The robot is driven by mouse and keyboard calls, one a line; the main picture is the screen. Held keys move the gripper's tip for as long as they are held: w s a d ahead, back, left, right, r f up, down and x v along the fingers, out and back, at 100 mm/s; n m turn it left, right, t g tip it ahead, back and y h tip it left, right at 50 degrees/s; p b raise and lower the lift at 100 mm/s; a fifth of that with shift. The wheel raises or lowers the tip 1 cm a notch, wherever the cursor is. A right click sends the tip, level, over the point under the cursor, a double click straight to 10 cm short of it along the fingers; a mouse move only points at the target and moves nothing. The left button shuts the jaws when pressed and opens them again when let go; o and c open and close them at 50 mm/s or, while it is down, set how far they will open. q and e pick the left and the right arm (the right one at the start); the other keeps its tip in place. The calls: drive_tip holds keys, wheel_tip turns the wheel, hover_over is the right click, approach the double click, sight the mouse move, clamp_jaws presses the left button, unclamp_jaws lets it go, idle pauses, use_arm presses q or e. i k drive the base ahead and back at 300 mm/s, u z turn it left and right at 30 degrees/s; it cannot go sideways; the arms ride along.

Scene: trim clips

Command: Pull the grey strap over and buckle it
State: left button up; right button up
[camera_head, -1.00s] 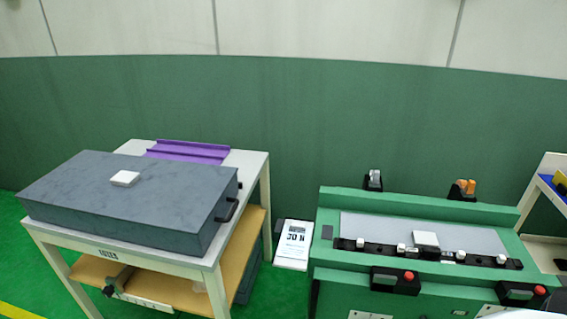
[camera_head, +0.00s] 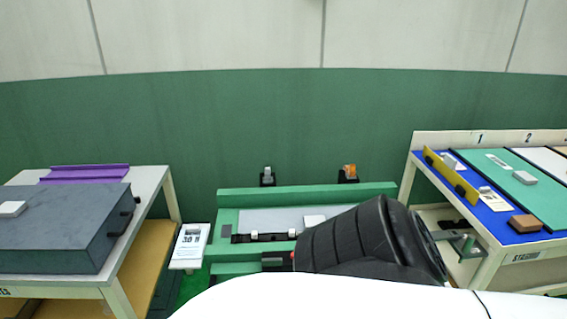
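I cannot make out a grey strap or a buckle in this view. The green bench (camera_head: 228,201) stands in the lower middle and bears a pale grey plate (camera_head: 262,219). A black bar (camera_head: 243,238) with small white blocks runs along the plate's front edge, and a white square block (camera_head: 314,221) lies at the plate's right. A black padded part and a white link, which look like my own arm, cover the bench's right and front. Neither gripper is in view.
A grey slab (camera_head: 62,238) with a black handle lies on the left table (camera_head: 150,182), with a purple channel (camera_head: 88,174) behind it. At right, a table holds blue (camera_head: 480,215) and green (camera_head: 505,185) panels.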

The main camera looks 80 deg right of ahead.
sight(268, 178)
drive_tip(key=k, duration=0.6)
drive_tip(key=z, duration=0.75)
